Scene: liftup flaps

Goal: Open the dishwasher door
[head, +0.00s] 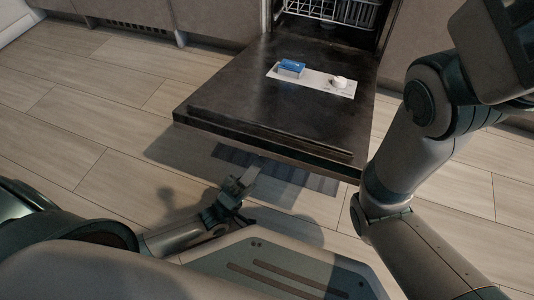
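The dishwasher door (225,101) is dark and folded down to about level, with its free edge facing me. A pale panel (345,90) with a blue block (292,66) and a small white part (339,81) is on its inner face. The dishwasher opening (330,27) shows a wire rack at the top. My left gripper (249,177) is low in front of the door's free edge, partly below it; I cannot tell if it touches the door or how its fingers stand. My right arm rises on the right; its gripper is out of view.
A dark striped mat or grate (300,176) lies on the wood floor (90,115) below the door edge. Brown cabinets (215,18) flank the dishwasher. The floor to the left of the door is clear.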

